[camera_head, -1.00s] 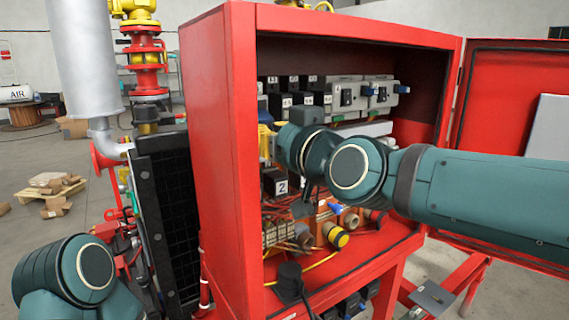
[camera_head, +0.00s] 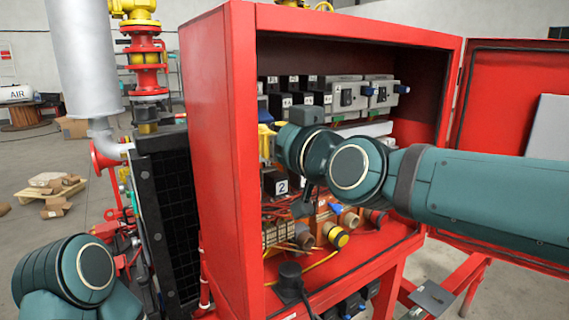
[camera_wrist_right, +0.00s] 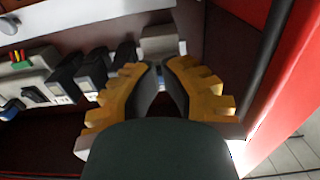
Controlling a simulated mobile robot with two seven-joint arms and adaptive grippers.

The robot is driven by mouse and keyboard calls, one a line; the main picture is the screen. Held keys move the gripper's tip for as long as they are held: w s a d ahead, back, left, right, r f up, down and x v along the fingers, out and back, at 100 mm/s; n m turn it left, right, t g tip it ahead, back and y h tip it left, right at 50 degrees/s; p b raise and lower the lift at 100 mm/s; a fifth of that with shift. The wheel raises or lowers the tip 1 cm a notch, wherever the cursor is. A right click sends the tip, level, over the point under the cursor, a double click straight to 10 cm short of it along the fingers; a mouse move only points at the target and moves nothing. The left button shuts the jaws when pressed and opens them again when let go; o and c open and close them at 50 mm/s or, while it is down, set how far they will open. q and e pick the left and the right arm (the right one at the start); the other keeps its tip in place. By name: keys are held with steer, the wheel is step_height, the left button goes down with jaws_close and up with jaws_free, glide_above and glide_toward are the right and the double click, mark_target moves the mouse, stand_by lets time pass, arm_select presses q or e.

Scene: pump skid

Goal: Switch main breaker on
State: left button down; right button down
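The open red cabinet (camera_head: 212,150) holds a row of black numbered modules (camera_head: 292,83) and grey switch units (camera_head: 348,96). No label in view names the main breaker. My right gripper (camera_head: 266,142) is inside the cabinet near its left wall, its yellow fingers mostly hidden behind my arm. In the right wrist view, the gripper's (camera_wrist_right: 161,66) fingertips are drawn together with nothing visible between them. A pale grey box (camera_wrist_right: 161,41) lies just beyond the tips; I cannot tell whether they touch it. My left gripper is out of view.
The cabinet door (camera_head: 508,110) stands open at the right. Below my right arm are a black block marked 2 (camera_head: 276,184), loose wires and cylindrical parts (camera_head: 336,235). A black finned panel (camera_head: 167,215) stands left of the cabinet.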

steer(key=shift+r, duration=0.1)
stand_by(0.3)
steer(key=shift+r+p, duration=0.35)
steer(key=shift+p, duration=0.1)
steer(key=shift+r+p, duration=1.25)
steer(key=b+v, duration=0.3)
steer(key=v, duration=0.4)
steer(key=shift+f, duration=0.35)
